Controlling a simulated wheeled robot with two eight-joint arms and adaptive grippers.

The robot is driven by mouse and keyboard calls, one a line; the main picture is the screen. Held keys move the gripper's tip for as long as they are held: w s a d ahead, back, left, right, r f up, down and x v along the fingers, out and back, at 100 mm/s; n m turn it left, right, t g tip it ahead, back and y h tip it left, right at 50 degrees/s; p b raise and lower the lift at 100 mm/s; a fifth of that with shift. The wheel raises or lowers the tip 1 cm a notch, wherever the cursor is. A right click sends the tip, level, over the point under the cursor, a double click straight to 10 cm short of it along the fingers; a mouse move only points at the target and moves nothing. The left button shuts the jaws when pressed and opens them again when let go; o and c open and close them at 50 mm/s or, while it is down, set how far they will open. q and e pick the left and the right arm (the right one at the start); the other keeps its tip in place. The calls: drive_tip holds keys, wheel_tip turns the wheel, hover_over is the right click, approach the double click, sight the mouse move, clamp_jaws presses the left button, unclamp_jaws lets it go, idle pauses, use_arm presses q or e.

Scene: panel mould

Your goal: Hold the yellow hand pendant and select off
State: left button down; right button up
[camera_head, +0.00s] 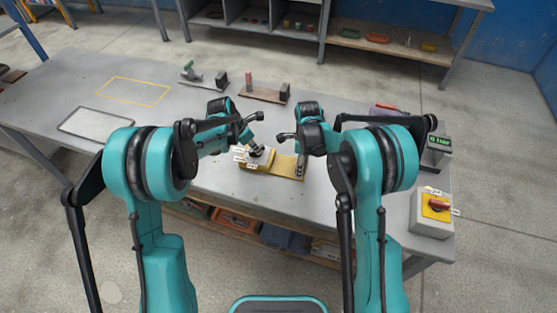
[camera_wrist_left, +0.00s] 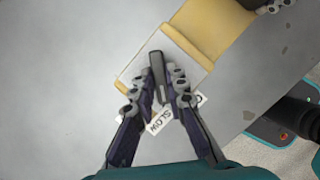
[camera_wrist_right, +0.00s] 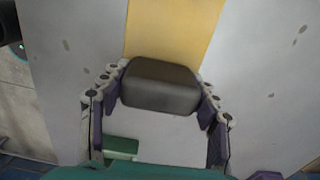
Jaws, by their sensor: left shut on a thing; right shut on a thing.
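The yellow hand pendant (camera_head: 287,166) lies on the grey table between my arms. Its pale selector plate (camera_wrist_left: 136,72) is at its left end, with a black selector lever (camera_wrist_left: 157,66) on it. My left gripper (camera_wrist_left: 161,84) is shut on this lever from both sides. A white tag reading SLOW (camera_wrist_left: 160,120) shows between the fingers; another tag is mostly hidden by a finger. My right gripper (camera_wrist_right: 160,92) is shut on the dark block (camera_wrist_right: 160,84) at the pendant's right end. The lever's exact setting cannot be read.
A grey box with a red knob on a yellow plate (camera_head: 433,208) stands at the table's right front corner. A device with a green display (camera_head: 439,143) is behind it. Two small fixtures (camera_head: 265,94) stand at the back. Yellow and dark outlines mark the clear left side.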

use_arm(q)
drive_tip(key=n+y, duration=0.1)
drive_tip(key=n, duration=0.2)
drive_tip(key=shift+d+n+t, duration=0.15)
drive_tip(key=shift+n+t, duration=0.25)
drive_tip(key=shift+s+n+t+y, duration=0.1)
drive_tip(key=shift+n+t+y, duration=0.4)
drive_tip(key=shift+n, duration=1.2)
drive_tip(key=c, duration=1.5)
unclamp_jaws()
drive_tip(key=shift+c, duration=0.2)
drive_tip(key=v, duration=1.2)
drive_tip(key=shift+d, duration=0.2)
